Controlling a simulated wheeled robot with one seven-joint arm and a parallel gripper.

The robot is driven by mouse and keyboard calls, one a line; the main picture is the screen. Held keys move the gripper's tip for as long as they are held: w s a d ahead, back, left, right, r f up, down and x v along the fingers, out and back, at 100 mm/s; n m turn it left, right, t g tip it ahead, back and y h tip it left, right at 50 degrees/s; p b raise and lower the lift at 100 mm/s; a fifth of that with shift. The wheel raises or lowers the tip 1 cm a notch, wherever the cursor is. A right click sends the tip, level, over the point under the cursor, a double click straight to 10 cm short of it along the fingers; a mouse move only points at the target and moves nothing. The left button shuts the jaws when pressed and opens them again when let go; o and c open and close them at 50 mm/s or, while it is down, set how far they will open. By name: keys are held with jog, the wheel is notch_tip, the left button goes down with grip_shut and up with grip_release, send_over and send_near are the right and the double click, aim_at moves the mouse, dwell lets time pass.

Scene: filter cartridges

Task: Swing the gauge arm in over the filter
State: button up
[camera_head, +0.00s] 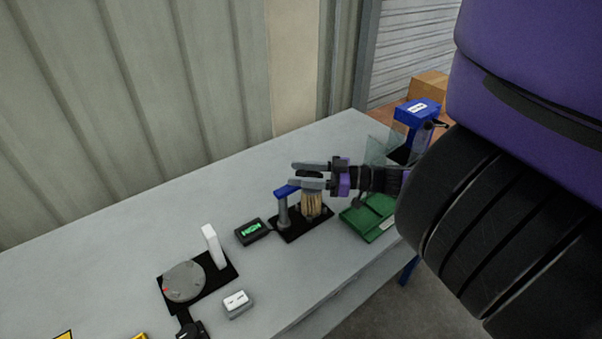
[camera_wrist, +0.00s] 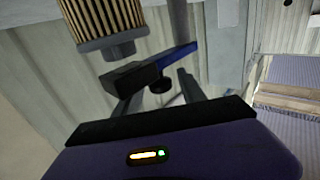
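The gauge arm (camera_head: 287,191) is a blue bar on a grey post (camera_head: 283,212) in the head view. In the wrist view the blue bar (camera_wrist: 178,58) carries a black block (camera_wrist: 128,79) and a dark knob. The pleated tan filter (camera_head: 311,205) stands upright on a black base; the wrist view shows it with its grey end cap (camera_wrist: 100,42). The block appears close to that cap; I cannot tell whether it is over it. My gripper (camera_head: 297,174) is open above the filter, fingers pointing left. In the wrist view its fingers (camera_wrist: 157,88) straddle the knob and bar, with no clear contact.
A small black box with a green display (camera_head: 251,230) sits left of the base. A green tray (camera_head: 370,218) lies to the right, near a clear panel and a blue box (camera_head: 415,114). A round grey disc (camera_head: 184,281) and a white block (camera_head: 236,302) are nearer left.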

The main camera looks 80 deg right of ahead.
jog(key=s+b, duration=0.2)
jog(key=s, duration=0.6)
dwell(0.7)
